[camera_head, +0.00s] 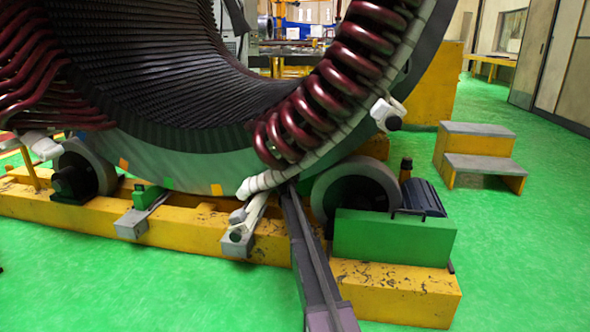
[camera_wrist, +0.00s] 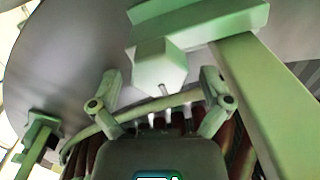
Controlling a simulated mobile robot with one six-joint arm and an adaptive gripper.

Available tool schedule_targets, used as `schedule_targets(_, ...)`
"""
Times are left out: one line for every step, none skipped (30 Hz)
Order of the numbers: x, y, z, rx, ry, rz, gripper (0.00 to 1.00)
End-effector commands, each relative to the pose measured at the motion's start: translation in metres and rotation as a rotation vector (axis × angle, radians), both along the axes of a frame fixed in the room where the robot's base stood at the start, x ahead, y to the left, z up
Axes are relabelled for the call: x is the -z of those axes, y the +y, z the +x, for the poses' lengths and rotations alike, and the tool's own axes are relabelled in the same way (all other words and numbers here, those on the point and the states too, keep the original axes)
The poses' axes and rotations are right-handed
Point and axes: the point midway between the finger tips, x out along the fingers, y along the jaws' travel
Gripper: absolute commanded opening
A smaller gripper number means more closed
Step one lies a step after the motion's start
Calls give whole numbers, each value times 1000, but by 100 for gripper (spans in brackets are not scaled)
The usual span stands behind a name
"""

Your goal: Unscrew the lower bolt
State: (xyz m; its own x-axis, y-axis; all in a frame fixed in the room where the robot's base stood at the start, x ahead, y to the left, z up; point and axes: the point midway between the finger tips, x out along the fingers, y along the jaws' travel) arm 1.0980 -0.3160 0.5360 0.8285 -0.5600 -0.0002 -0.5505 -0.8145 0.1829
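In the wrist view a pale hexagonal bolt head (camera_wrist: 160,64) on a bracket (camera_wrist: 200,25) lies ahead, with a thin pin sticking out below it. My gripper (camera_wrist: 160,80) has its two fingers spread apart below and to either side of this head. I see no contact between them. I cannot make out my gripper in the head view.
Dark red coils (camera_head: 305,115) line the stator's rim close to the clamps. A yellow base (camera_head: 185,222) with a roller (camera_head: 355,190) and a green block (camera_head: 390,237) stands beneath. Yellow steps (camera_head: 478,150) stand on the right. The green floor (camera_head: 520,240) is clear at right.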

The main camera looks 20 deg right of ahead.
Motion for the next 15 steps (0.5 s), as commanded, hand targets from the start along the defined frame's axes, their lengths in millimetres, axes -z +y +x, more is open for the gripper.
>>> schedule_targets(0,0,0,0,0,0,83)
schedule_targets(0,0,0,0,0,0,74)
schedule_targets(0,0,0,0,0,0,62)
schedule_targets(0,0,0,0,0,0,53)
schedule_targets(0,0,0,0,0,0,44)
schedule_targets(0,0,0,0,0,0,32)
schedule_targets(0,0,0,0,0,0,23)
schedule_targets(0,0,0,0,0,0,16)
schedule_targets(0,0,0,0,0,0,16)
schedule_targets(0,0,0,0,0,0,16)
schedule_targets(0,4,0,-2,0,0,16)
schedule_targets(0,2,1,-1,1,-1,16)
schedule_targets(0,2,1,-2,1,-1,16)
schedule_targets(0,1,1,-2,1,-1,16)
schedule_targets(0,1,1,-2,3,-4,16)
